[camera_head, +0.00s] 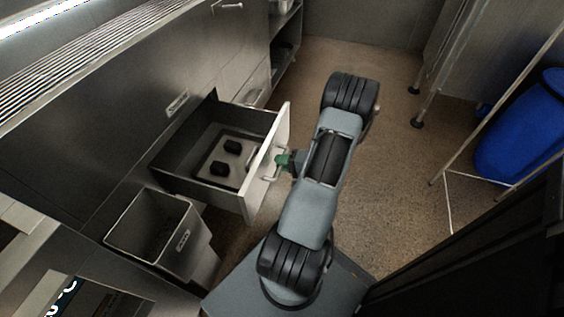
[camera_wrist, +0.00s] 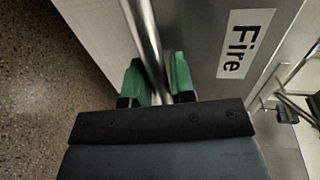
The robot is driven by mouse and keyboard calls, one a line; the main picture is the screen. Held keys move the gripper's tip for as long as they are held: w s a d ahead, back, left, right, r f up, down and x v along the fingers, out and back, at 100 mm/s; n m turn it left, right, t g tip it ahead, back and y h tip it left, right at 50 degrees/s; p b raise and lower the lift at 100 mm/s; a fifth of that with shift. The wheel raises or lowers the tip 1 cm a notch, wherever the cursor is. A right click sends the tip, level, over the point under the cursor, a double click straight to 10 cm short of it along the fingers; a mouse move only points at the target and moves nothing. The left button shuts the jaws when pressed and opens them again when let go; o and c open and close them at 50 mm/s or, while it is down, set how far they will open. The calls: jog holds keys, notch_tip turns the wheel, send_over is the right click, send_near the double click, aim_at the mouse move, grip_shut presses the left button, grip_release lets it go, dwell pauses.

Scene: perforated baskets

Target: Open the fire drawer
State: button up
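The drawer (camera_head: 256,190) stands pulled well out from the steel cabinet in the head view, with its inside visible. A tray (camera_head: 209,182) with dark blocks lies inside it. A "Fire" label (camera_wrist: 247,43) shows on the grey panel beside the handle in the wrist view. The metal bar handle (camera_wrist: 143,30) runs between the green fingers of my gripper (camera_wrist: 159,82). The fingers sit close on both sides of the bar and appear shut on it. In the head view my gripper (camera_head: 284,161) is at the outer side of the drawer front, and the arm partly hides the handle.
An open steel bin (camera_head: 191,248) stands just left of and nearer than the drawer. The cabinet front (camera_head: 110,125) runs along the left. A blue barrel (camera_head: 525,130) and metal frame legs (camera_head: 435,70) stand at the right. The brown floor (camera_head: 390,190) between is clear.

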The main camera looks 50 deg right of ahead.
jog(key=o, duration=0.3)
jog(key=p+v, duration=0.3)
jog(key=v, duration=1)
jog(key=shift+s, duration=0.35)
jog(key=shift+d+r, duration=0.1)
jog(key=w+a+r+n+g+y+p, duration=0.1)
jog(key=w+a+r+n+g+p, duration=0.35)
jog(key=r, duration=0.75)
jog(key=w+a+r+n+g+y+p, duration=0.1)
jog(key=w+a+r+n+g+p, duration=0.1)
jog(key=w+a+r+g+p, duration=0.65)
jog(key=s+a+r+n+h+p, duration=0.1)
jog(key=a+r+n+h+p, duration=0.1)
jog(key=a+r+p, duration=0.4)
jog(key=a+r+n+t+h+p, duration=0.1)
jog(key=a+r+p, duration=0.5)
jog(key=r, duration=0.8)
jog(key=s+a+r+n+t+h+p, duration=0.1)
jog(key=a+r+n+h+p, duration=0.3)
jog(key=r, duration=0.7)
jog(key=shift+s+a+h+p, duration=0.3)
jog(key=shift+a+h+p, duration=0.4)
jog(key=shift+a+p, duration=0.35)
